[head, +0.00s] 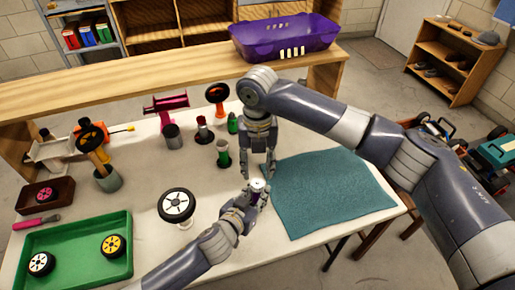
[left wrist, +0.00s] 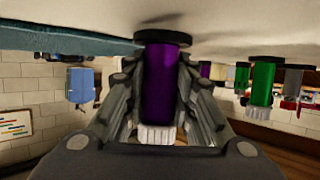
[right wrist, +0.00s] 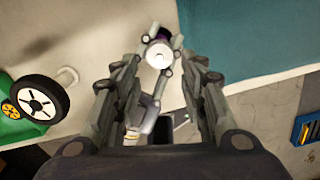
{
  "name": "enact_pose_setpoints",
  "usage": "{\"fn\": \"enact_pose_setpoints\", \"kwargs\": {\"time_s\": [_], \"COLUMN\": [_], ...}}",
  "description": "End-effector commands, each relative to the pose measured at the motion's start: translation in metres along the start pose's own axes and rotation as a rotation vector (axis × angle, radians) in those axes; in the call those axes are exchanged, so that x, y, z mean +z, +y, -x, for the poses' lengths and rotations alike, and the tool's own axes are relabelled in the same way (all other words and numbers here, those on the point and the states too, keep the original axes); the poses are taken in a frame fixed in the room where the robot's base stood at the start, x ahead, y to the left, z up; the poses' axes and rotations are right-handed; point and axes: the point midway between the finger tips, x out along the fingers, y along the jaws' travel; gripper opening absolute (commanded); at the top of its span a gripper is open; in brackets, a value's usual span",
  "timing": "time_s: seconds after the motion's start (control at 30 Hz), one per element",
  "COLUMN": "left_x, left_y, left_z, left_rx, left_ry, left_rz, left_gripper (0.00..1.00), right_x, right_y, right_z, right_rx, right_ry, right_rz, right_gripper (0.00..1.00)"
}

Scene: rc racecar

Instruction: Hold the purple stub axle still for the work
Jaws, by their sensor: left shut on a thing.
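The purple stub axle (head: 257,196) stands upright on the white table just left of the teal mat, its pale end up. In the left wrist view its purple shaft (left wrist: 160,85) is between my left fingers, with a dark round base at the table and a pale ribbed end. My left gripper (head: 250,200) is shut on it. My right gripper (head: 258,174) points down just above the axle, its fingers apart and empty. In the right wrist view, the axle's pale end (right wrist: 159,54) shows beyond and between these fingers.
The teal mat (head: 330,195) is bare. A wheel (head: 176,205) on a pale stand is left of my left gripper. A green tray (head: 75,262) with wheels is at the front left. A purple bin (head: 285,38) sits on the back shelf.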

Motion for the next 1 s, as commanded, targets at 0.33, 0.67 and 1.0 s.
{"fn": "enact_pose_setpoints", "kwargs": {"time_s": [0.33,0.67,1.0], "left_x": [0.001,0.000,0.000], "left_y": [0.000,0.000,0.000], "left_z": [0.000,0.000,0.000], "left_rx": [0.000,0.000,0.000], "left_ry": [-0.001,-0.001,-0.001], "left_rz": [0.000,0.000,0.000], "left_gripper": [0.00,0.00,0.48], "right_x": [0.000,0.000,0.000], "right_y": [0.001,0.000,0.000], "right_z": [0.051,0.058,0.058], "right_rx": [0.000,0.000,0.000], "right_ry": [-0.002,0.000,0.000], "right_rz": [0.000,-0.001,-0.001], "right_gripper": [0.39,0.39,0.39]}}
